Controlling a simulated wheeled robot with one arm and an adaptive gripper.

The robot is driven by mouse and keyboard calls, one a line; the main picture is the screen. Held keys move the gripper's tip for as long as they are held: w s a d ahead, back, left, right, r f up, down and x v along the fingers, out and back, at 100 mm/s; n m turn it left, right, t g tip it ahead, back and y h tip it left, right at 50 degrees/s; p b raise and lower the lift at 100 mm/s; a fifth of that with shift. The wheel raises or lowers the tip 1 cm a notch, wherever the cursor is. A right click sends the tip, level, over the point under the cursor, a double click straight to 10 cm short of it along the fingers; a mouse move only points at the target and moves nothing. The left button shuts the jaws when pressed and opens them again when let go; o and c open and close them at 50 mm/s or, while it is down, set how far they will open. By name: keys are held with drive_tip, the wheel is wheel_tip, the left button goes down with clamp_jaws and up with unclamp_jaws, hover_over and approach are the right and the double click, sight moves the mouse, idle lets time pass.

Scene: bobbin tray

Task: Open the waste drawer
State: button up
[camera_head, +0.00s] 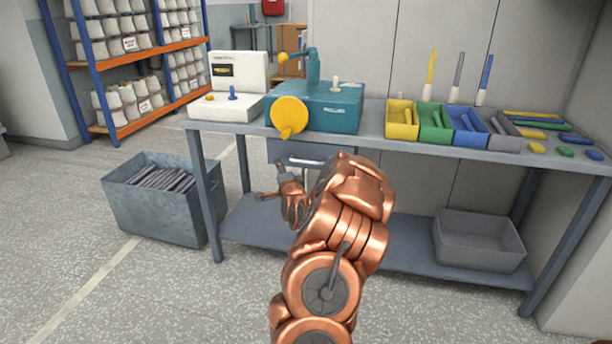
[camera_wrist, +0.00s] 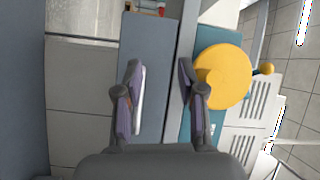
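The waste drawer (camera_head: 285,150) has a grey-blue front under the tabletop, below the teal winder (camera_head: 340,108). It looks closed, with a bar handle (camera_head: 305,162) low on its front, partly hidden by my arm. My gripper (camera_head: 272,184) is in front of and below the drawer, at the left of my arm. In the wrist view my gripper (camera_wrist: 161,66) is open, its fingers spread over the drawer front (camera_wrist: 150,40). A pale bar, likely the handle (camera_wrist: 140,102), shows beside the left finger. I cannot tell whether they touch.
The yellow wheel (camera_head: 290,115) juts from the winder above the drawer. A grey waste bin (camera_head: 150,215) stands left of the table leg (camera_head: 207,195). Coloured bins (camera_head: 402,131) line the tabletop. A grey crate (camera_head: 478,245) sits on the lower shelf.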

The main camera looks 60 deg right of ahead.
sight(306, 162)
drive_tip(key=shift+s+d+f+m+g+h+b, duration=0.1)
drive_tip(key=shift+s+d+f+m+h+b, duration=0.45)
drive_tip(key=shift+d, duration=0.95)
drive_tip(key=shift+s+d+f+m+g+h+b, duration=0.15)
drive_tip(key=shift+s+d+f+m+h, duration=0.4)
drive_tip(key=shift+s+d, duration=0.75)
drive_tip(key=shift+s+d+f+m+g+h+b, duration=0.1)
drive_tip(key=shift+s+d+f+m+h+b, duration=0.4)
drive_tip(key=shift+d, duration=1.25)
drive_tip(key=shift+b+x, duration=0.3)
drive_tip(key=shift+x, duration=2.05)
drive_tip(key=shift+r, duration=0.15)
clamp_jaws()
